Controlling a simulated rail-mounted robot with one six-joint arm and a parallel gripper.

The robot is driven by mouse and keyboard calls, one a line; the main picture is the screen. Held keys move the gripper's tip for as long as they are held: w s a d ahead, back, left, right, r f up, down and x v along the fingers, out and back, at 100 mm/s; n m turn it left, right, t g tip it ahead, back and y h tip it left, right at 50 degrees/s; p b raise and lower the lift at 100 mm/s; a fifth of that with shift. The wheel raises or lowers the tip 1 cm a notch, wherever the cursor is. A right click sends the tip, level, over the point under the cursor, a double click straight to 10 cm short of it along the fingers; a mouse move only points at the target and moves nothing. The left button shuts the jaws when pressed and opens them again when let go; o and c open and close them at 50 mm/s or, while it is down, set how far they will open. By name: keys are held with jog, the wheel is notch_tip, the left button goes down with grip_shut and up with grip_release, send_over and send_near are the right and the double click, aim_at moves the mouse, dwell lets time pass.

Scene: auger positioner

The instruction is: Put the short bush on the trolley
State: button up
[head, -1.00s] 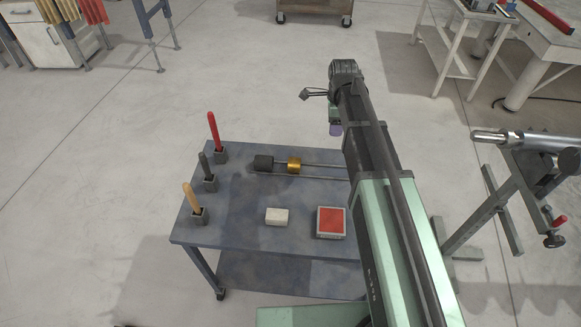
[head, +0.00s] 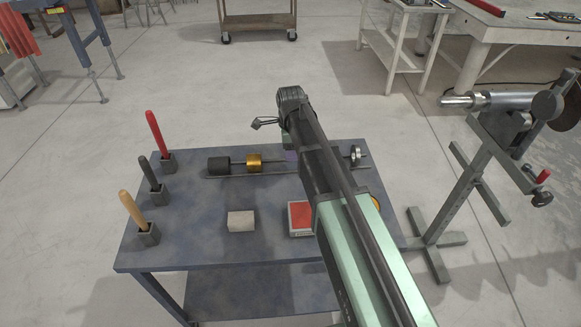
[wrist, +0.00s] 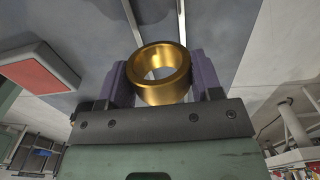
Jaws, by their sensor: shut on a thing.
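A gold ring-shaped bush (wrist: 163,93) sits between the two purple fingers of my gripper (wrist: 160,75), which is shut on it. Its open bore shows in the wrist view. The blue-grey trolley (head: 190,225) stands below my arm in the head view. On it, a double rail (head: 225,176) carries a black cylinder (head: 219,165), another gold bush (head: 254,163) and a silver disc-like part (head: 355,155). My gripper is over the rail area; in the wrist view two rails pass beyond the held bush. My arm hides the held bush in the head view.
Red (head: 154,130), black (head: 149,172) and wooden (head: 131,210) handles stand in holders at the trolley's left edge. A pale block (head: 241,221) and a red-topped box (head: 301,217) lie in front. A stand with a silver shaft (head: 480,100) is right. A brown cart (head: 258,15) is behind.

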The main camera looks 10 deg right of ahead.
notch_tip(320, 180, down, 4)
jog(key=b, duration=0.4)
jog(key=shift+f, duration=0.25)
jog(key=shift+r, duration=0.3)
jog(key=shift+f, duration=0.25)
jog(key=o, duration=0.9)
jog(key=shift+r, duration=0.1)
notch_tip(320, 180, up, 13)
jog(key=p, duration=1.2)
jog(key=shift+p, duration=0.35)
jog(key=s+n, duration=0.6)
jog(key=s, duration=0.1)
jog(key=s+n, duration=1.3)
jog(key=s, duration=0.1)
jog(key=shift+f+n, duration=0.3)
jog(key=shift+f, duration=0.05)
